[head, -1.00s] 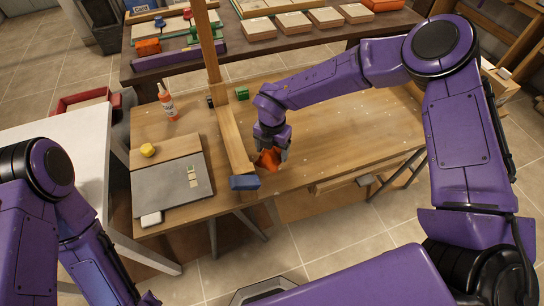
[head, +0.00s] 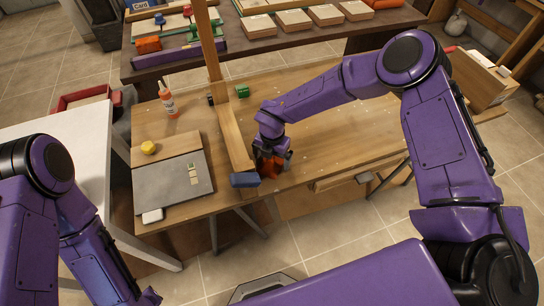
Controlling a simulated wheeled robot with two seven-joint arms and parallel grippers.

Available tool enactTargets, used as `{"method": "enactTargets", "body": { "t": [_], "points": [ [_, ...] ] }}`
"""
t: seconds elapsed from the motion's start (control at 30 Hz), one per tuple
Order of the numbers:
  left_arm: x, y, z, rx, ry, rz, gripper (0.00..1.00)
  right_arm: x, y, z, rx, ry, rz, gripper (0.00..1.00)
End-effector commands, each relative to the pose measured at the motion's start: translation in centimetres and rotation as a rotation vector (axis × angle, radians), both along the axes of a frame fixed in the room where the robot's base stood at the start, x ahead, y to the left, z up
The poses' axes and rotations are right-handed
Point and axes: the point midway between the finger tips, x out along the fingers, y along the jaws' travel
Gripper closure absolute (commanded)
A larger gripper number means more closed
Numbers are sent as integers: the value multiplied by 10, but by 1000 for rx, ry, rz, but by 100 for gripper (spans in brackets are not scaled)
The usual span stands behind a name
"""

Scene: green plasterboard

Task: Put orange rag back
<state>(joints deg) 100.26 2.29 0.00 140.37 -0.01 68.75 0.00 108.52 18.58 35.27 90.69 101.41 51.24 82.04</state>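The orange rag (head: 271,168) is a small crumpled patch on the wooden workbench (head: 335,150), just right of the upright wooden board and near the bench's front edge. My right gripper (head: 270,172) points down right at the rag, with its fingers around or against it. The rag is partly hidden by the fingers, and I cannot tell whether they are closed on it. My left arm is at the left edge of the head view, and its gripper is not visible.
A blue block (head: 244,180) sits at the near end of the wooden beam (head: 234,140), close to my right gripper. A grey board (head: 172,185), yellow piece (head: 148,147), glue bottle (head: 168,102) and green block (head: 242,91) lie around. The bench's right part is clear.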

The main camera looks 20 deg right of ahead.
Motion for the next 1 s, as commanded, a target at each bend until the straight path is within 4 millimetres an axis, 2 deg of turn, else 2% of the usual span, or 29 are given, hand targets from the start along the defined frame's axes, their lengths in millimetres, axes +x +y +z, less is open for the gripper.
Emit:
{"method": "enactTargets", "body": {
  "t": [0.1, 0.17, 0.4, 0.6, 0.73, 1.0],
  "points": [
    [0, 0, 5, 0, 0, 0, 100, 0, 0, 7, 0, -1, 0, 0],
    [0, 0, 0, 0, 0, 0, 100, 1, 0, 14, 2, -3, -1, 0],
    [0, 0, -13, 0, 0, 0, 100, 1, 0, 75, 2, -5, -2, 0],
    [0, 0, -18, 0, 0, 0, 100, 1, 0, 113, 1, -2, 0, 0],
    [0, 0, -19, 0, 0, 0, 100, 0, 0, 123, 0, 0, 0, 0],
    [0, 0, -18, 0, 0, 0, 100, 0, 0, 124, 0, 0, 0, 0]
  ]
}}
